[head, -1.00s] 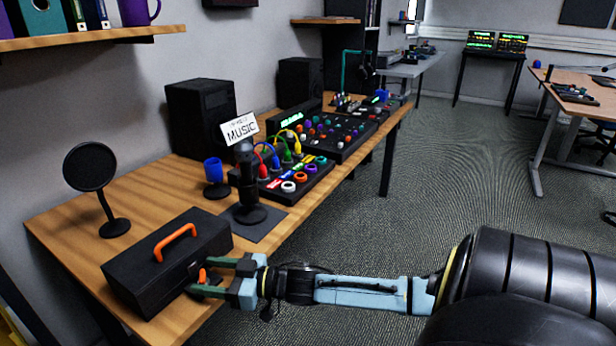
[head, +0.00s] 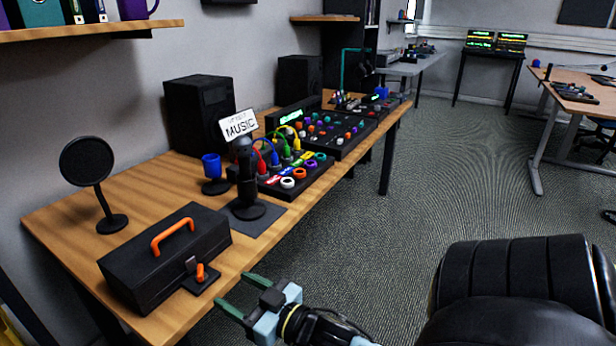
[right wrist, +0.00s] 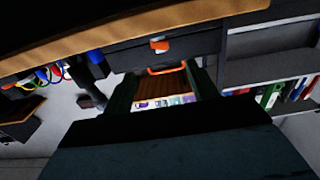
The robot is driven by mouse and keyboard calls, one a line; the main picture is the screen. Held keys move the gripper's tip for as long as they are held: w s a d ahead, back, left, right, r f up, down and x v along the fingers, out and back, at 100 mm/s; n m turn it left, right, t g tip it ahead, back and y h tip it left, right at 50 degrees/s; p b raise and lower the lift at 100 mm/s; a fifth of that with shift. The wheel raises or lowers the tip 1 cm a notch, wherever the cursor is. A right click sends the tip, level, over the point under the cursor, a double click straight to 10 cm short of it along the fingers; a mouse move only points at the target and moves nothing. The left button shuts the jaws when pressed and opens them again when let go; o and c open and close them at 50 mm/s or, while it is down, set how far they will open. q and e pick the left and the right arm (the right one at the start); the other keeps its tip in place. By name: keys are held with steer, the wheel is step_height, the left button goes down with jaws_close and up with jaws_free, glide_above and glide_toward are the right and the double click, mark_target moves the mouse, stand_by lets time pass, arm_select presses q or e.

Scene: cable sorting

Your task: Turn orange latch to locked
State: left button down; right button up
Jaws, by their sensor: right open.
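The orange latch (head: 201,272) is on a small dark plate at the front right of the black toolbox (head: 140,270), which lies on the wooden desk. Its orange part stands roughly upright in the head view. In the right wrist view the latch (right wrist: 159,45) shows beyond the fingers, on the dark box front. My right gripper (head: 241,293) is open and empty, off the desk's front edge, to the right of and apart from the latch. Its two green fingers point toward the box. My left gripper is not in view.
The toolbox has an orange carry handle (head: 172,236). A microphone (head: 246,185) on a dark mat, a blue cup (head: 212,168) and a round pop filter (head: 87,162) stand behind. A mixer with coloured cables (head: 290,172) lies farther back.

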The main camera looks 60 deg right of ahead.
steer(key=s+f+g+p, duration=0.5)
steer(key=s+f+p, duration=0.2)
steer(key=f, duration=0.5)
steer(key=s+a+f+g+h+p, duration=0.1)
steer(key=s+f+g+p, duration=0.4)
steer(key=f, duration=0.7)
steer(key=shift+s+a+p, duration=0.15)
steer(key=shift+s+p, duration=0.9)
steer(key=shift+s, duration=1.05)
